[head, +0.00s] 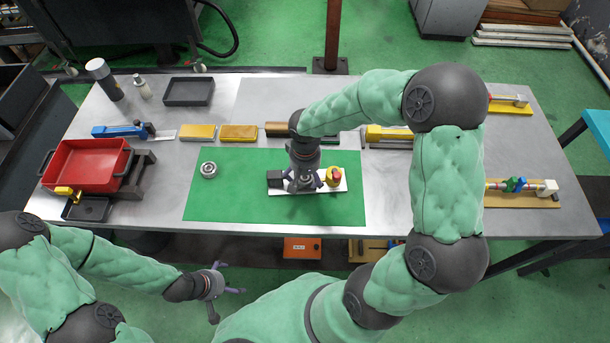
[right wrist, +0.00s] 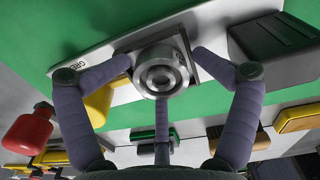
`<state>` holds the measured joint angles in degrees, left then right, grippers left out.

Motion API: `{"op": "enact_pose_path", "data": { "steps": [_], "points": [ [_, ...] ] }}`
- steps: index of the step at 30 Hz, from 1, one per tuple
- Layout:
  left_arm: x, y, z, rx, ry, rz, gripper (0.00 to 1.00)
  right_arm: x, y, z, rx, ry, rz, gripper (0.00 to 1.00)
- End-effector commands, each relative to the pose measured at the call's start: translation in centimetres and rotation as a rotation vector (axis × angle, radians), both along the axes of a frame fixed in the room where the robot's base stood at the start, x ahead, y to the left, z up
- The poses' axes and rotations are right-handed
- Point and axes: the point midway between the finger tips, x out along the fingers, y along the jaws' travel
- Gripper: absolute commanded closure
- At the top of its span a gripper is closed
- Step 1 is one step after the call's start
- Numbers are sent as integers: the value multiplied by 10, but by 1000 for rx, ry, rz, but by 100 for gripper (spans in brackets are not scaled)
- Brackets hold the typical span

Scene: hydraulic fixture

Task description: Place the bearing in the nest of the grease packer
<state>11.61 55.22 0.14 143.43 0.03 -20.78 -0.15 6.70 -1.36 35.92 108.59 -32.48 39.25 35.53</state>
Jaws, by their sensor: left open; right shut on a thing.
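The bearing (right wrist: 160,72), a shiny metal ring with a dark centre, is between the fingers of my right gripper (right wrist: 164,78) in the right wrist view. The gripper is shut on it. The bearing is over the dark square nest (right wrist: 184,43) of the grease packer; I cannot tell whether it is fully seated. The grease packer (head: 277,190) has a pale lettered plate on the green mat, a dark block at its left and a yellow-and-red part at its right. My right gripper (head: 304,187) hides the nest in the head view. My left gripper (head: 222,289) is open and empty, before the table.
A similar metal ring (head: 208,170) lies on the green mat (head: 235,205), left of the packer. A red bin (head: 88,163) stands at the far left. Yellow boxes (head: 238,132) and a black tray (head: 189,92) lie behind the mat. The mat's front left is clear.

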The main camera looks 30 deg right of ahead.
Motion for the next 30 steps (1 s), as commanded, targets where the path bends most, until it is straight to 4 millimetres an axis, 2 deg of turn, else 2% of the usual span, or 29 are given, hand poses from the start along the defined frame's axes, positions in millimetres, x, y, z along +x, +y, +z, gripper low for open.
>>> {"op": "enact_pose_path", "data": {
  "steps": [5, 15, 21, 25, 30],
  "points": [
    [0, 0, 12, 0, 0, 0, 0, -3, 1, 11, 1, 9, 3, 29],
    [0, 0, 32, 0, 0, 0, 0, 1, 0, 82, -1, -3, 0, 29],
    [0, 0, 40, 0, 0, 0, 0, 1, 0, 116, -1, -4, 1, 29],
    [0, 0, 43, 0, 0, 0, 0, 1, 0, 128, -1, -2, 0, 29],
    [0, 0, 43, 0, 0, 0, 0, 1, 0, 133, -1, -3, 0, 29]
  ]
}}
